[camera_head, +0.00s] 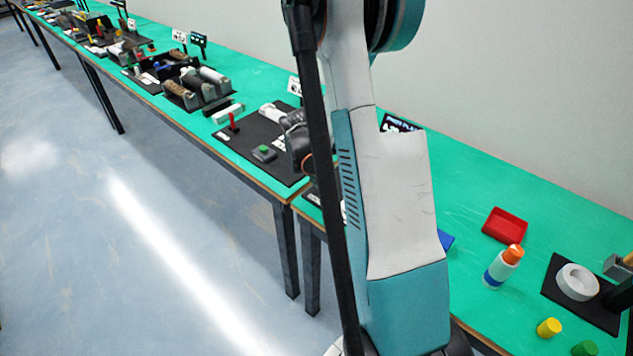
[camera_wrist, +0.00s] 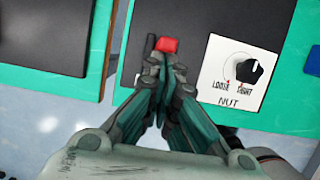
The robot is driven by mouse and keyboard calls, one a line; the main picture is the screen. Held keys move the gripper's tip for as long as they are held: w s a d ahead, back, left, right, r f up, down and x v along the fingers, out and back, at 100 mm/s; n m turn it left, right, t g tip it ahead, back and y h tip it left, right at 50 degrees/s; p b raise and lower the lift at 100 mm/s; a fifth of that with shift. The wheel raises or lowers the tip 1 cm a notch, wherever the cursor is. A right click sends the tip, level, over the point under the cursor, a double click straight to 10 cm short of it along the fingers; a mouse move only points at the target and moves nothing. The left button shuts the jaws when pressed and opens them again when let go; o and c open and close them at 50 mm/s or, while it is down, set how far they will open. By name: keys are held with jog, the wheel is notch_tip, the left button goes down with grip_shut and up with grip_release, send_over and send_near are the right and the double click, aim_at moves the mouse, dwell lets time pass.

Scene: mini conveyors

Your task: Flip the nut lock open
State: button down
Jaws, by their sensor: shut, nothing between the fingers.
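I cannot tell which word the knob points to. My gripper (camera_wrist: 171,66) is shut, its fingertips close together just below a red block-shaped piece (camera_wrist: 167,45). The piece is not held; whether the fingertips touch it is unclear. A thin black bar (camera_wrist: 150,45) lies beside the piece. In the head view, my arm hides much of the panel area and my fingertips are not clear.
A black board (camera_head: 250,135) on the green table (camera_head: 350,210) holds a red lever (camera_head: 232,122) and a green button (camera_head: 264,153). A red tray (camera_head: 505,226), a bottle (camera_head: 503,268) and a yellow cylinder (camera_head: 549,328) stand at right. Open floor (camera_head: 120,250) lies left.

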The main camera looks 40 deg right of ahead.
jog(key=shift+d+r, duration=0.3)
jog(key=shift+d, duration=0.05)
